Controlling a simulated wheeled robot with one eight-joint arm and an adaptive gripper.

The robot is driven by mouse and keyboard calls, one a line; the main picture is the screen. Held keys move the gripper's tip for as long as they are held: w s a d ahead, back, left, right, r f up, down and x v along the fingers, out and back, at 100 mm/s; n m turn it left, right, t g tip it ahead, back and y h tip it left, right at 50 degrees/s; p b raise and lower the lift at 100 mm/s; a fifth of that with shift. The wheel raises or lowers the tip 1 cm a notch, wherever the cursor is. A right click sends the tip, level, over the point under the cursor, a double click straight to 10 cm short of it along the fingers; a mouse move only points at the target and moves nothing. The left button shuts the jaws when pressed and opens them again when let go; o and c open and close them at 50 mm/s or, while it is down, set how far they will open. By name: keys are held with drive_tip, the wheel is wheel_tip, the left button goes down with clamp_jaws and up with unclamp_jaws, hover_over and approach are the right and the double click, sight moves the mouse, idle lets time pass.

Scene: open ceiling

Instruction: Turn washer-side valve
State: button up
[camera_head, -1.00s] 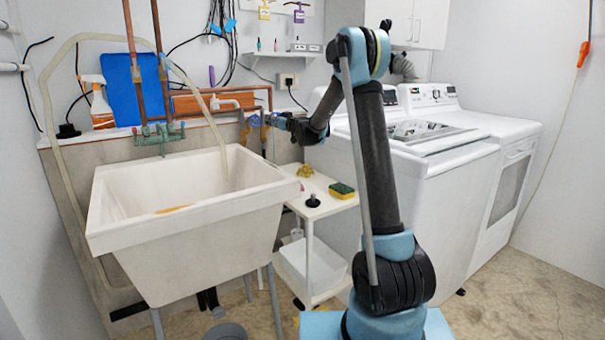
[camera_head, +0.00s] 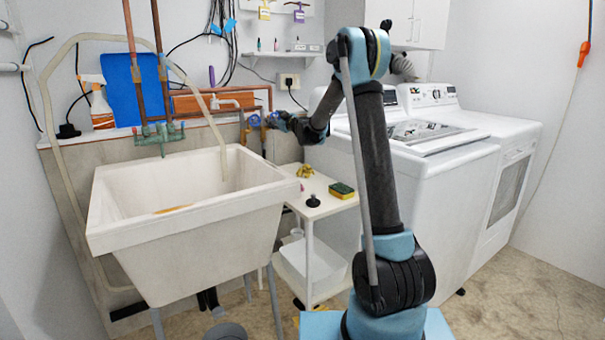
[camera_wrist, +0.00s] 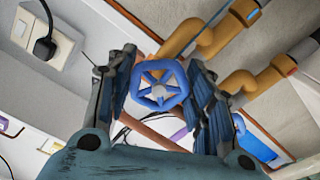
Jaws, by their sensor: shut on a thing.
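The blue round valve handle (camera_wrist: 160,86) is between the two fingers of my gripper (camera_wrist: 165,95) in the wrist view. The fingers close on it from both sides. Brass pipe fittings (camera_wrist: 200,38) run behind it. In the head view my gripper (camera_head: 276,121) is at the valves on the wall, right of the sink and left of the washer. A second blue valve (camera_head: 254,121) shows just left of my gripper. The held handle is mostly hidden by the gripper in the head view.
A white sink (camera_head: 180,230) stands at left. A small white shelf table (camera_head: 325,205) with a sponge (camera_head: 341,190) and a yellow item (camera_head: 305,171) is below my arm. The white washer (camera_head: 430,190) stands at right. A wall outlet (camera_head: 288,81) is above the gripper.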

drive_tip(key=shift+n, duration=1.8)
drive_tip(key=shift+n, duration=1.7)
drive_tip(key=o, duration=1.2)
drive_tip(key=shift+o, duration=0.2)
drive_tip(key=shift+d, duration=0.1)
drive_tip(key=v, duration=1.1)
drive_tip(key=shift+s+d, duration=0.25)
drive_tip(key=shift+d, duration=0.05)
